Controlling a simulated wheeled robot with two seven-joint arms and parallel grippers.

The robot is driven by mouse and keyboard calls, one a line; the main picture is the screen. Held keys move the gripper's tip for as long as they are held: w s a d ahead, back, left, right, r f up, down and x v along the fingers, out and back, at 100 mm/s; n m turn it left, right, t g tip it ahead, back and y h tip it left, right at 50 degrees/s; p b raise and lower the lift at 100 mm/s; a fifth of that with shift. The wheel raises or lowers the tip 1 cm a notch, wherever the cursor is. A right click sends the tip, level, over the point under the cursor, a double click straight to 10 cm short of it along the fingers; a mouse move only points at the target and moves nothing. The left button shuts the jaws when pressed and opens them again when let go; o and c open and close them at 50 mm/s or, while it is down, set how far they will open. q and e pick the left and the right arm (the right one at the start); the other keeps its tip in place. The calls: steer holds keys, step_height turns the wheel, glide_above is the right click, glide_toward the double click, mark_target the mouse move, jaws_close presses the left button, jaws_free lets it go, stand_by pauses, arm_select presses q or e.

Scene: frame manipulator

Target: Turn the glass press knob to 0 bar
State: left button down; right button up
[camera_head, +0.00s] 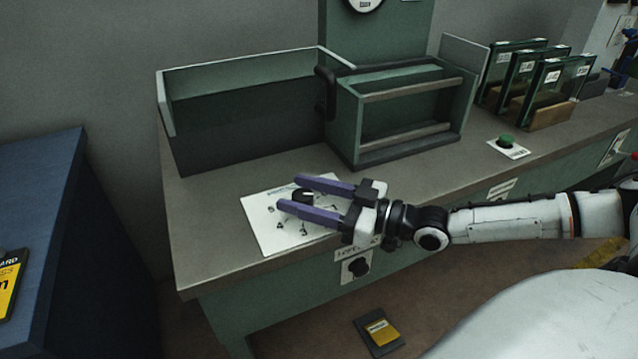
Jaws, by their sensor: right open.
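The black press knob (303,196) stands on a white dial plate (262,226) with dark marks around it, on the bench top near its left end. My right gripper (293,193) reaches in from the right with its two purple fingers apart. The fingers lie on either side of the knob, one on the far side and one on the near side. I cannot tell whether they touch it. The fingers hide part of the plate, and the knob's pointer direction is too small to read. My left gripper is out of view.
A green press frame (345,118) with a gauge (364,3) above stands behind the plate. An open green bin (240,120) is at its left. Glass panels in wooden stands (545,112) and a green button (506,140) are to the right. A dark blue cabinet (45,200) stands far left.

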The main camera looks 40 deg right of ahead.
steer(key=p+v, duration=0.3)
steer(key=v, duration=0.6)
steer(key=shift+r+p, duration=0.1)
steer(key=shift+p, duration=0.2)
steer(key=shift+s+d, duration=0.15)
steer(key=shift+s, duration=0.1)
steer(key=shift+s+d, duration=0.1)
steer(key=shift+s, duration=0.05)
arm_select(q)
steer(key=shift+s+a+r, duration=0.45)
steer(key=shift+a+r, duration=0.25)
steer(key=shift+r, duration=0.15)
